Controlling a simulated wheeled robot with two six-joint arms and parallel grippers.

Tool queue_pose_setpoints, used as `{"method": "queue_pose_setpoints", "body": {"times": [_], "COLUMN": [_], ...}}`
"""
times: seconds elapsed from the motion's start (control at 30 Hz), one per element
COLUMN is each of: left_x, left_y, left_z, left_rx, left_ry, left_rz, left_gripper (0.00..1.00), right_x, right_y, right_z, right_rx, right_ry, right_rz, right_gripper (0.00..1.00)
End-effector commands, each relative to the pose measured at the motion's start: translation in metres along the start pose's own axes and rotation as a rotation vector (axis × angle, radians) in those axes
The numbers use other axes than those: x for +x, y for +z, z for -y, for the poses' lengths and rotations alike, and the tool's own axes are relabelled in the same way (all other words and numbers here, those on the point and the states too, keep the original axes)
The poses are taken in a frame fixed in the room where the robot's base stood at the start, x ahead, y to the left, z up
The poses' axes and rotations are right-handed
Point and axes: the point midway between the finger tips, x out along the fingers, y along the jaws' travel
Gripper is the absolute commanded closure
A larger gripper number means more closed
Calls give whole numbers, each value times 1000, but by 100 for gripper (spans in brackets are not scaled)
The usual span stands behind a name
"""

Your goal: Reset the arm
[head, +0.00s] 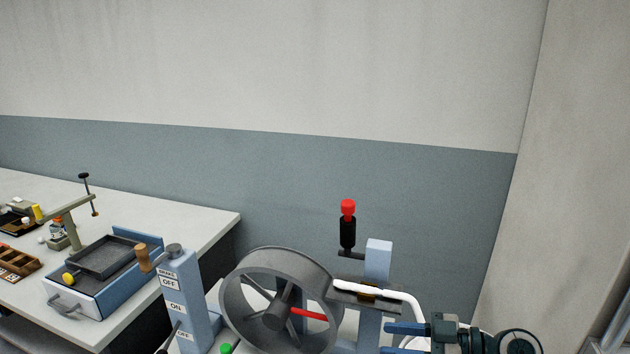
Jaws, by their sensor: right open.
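My right gripper (392,339) comes in at the bottom right with its blue fingers pointing left. It is open, with nothing seen between the fingers. It is in front of the lower part of a light blue post (378,262). A white curved bar (385,291) runs just above the fingers; I cannot tell whether they touch it. A black lever with a red top (347,222) stands upright left of the post. A grey spoked drum (270,262) with one red spoke is further left. Which part is the arm is unclear. My left gripper is not in view.
A white table (190,214) at the left bears a blue box with a dark tray (103,257), an olive stand (70,225) and small items. A wall is behind.

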Motion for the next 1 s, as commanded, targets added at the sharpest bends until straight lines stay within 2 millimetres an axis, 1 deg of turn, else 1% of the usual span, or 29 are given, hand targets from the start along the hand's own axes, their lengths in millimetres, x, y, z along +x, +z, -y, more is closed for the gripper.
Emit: {"method": "queue_pose_setpoints", "body": {"times": [0.03,0.17,0.37,0.57,0.67,0.77,0.8,0.9,1.0], "left_x": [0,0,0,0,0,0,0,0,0], "left_y": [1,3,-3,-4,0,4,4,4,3], "left_z": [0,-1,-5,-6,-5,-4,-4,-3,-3], "left_rx": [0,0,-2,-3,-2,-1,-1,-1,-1], "left_ry": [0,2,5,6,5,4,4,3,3], "left_rz": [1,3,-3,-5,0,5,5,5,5], "left_gripper": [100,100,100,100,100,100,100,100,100], "right_x": [1,3,3,-3,-12,-28,-37,-60,-80], "right_y": [8,27,61,109,138,172,184,208,222], "right_z": [4,11,26,50,67,92,102,124,141], "right_rx": [13,48,117,219,291,386,425,509,570], "right_ry": [8,31,83,173,247,353,406,529,632], "right_rz": [22,79,185,338,440,565,618,727,804], "right_gripper": [59,59,59,59,59,59,59,59,59]}}
